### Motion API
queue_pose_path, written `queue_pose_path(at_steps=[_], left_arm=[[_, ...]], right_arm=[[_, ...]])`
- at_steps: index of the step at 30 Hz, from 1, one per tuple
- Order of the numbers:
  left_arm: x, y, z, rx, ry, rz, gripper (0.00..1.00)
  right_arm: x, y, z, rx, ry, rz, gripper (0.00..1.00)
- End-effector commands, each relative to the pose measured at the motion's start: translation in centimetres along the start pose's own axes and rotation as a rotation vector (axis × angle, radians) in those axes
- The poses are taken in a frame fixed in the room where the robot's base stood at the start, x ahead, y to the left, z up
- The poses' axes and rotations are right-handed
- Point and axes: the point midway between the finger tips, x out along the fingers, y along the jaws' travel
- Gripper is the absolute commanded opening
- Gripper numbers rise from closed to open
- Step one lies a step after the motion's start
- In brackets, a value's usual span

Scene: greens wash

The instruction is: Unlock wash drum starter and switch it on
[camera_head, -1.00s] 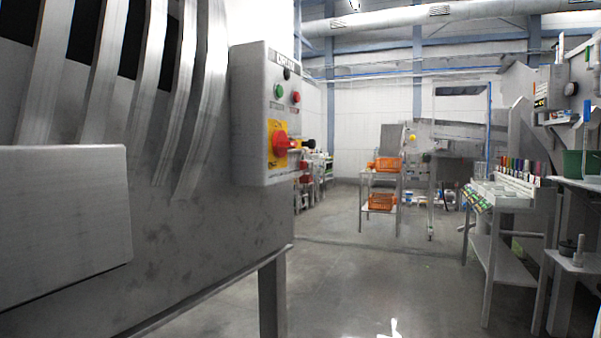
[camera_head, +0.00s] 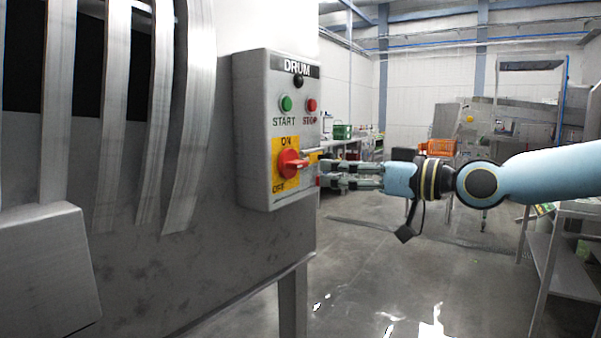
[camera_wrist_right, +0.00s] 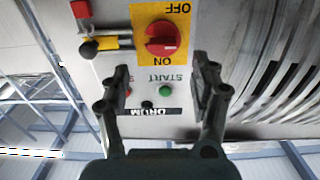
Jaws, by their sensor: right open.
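The grey drum starter box (camera_head: 256,120) is on the left in the head view, marked DRUM. Its red rotary switch (camera_head: 291,163) sits on a yellow ON/OFF plate (camera_head: 283,145); it also shows in the right wrist view (camera_wrist_right: 163,38), upside down. The switch handle lies roughly sideways, between ON and OFF. Beside the switch, a pin with a black knob (camera_wrist_right: 88,49) shows in the wrist view. A yellow bar and red tab (camera_wrist_right: 81,9) are near it. My right gripper (camera_head: 323,172) is open and empty, close to the box's right side. My left gripper is out of view.
The green START button (camera_head: 286,103) and red STOP button (camera_head: 311,105) sit above the switch. The metal drum housing (camera_head: 190,250) fills the left. Floor (camera_head: 370,270) is open to the right. Orange crates (camera_head: 440,147) stand farther back.

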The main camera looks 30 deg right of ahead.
Motion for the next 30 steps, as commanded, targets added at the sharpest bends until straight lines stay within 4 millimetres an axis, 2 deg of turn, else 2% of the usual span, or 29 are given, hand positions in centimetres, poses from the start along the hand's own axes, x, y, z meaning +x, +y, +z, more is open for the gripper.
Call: queue_pose_path(at_steps=[1, 3, 6, 14, 18, 24, 30], left_arm=[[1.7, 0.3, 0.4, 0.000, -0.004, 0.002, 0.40], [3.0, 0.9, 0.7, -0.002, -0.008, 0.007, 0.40], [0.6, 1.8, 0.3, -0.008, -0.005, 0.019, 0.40], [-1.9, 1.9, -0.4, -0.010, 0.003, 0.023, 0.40], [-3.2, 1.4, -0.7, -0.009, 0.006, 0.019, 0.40], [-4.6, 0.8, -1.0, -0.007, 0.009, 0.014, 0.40], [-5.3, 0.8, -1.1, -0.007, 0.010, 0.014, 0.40]], right_arm=[[0.6, -0.1, 0.7, 0.001, 0.006, -0.003, 0.62], [1.3, -0.3, 0.7, 0.002, 0.007, -0.011, 0.62], [1.3, 0.7, -0.5, 0.002, 0.004, 0.019, 0.62], [2.6, 0.8, -0.5, 0.002, -0.001, 0.023, 0.62], [3.9, -0.3, -0.6, 0.008, 0.008, -0.008, 0.62], [6.5, -0.3, -0.5, 0.005, 0.007, -0.008, 0.62], [8.6, -0.2, -0.2, 0.002, 0.005, -0.007, 0.62]])
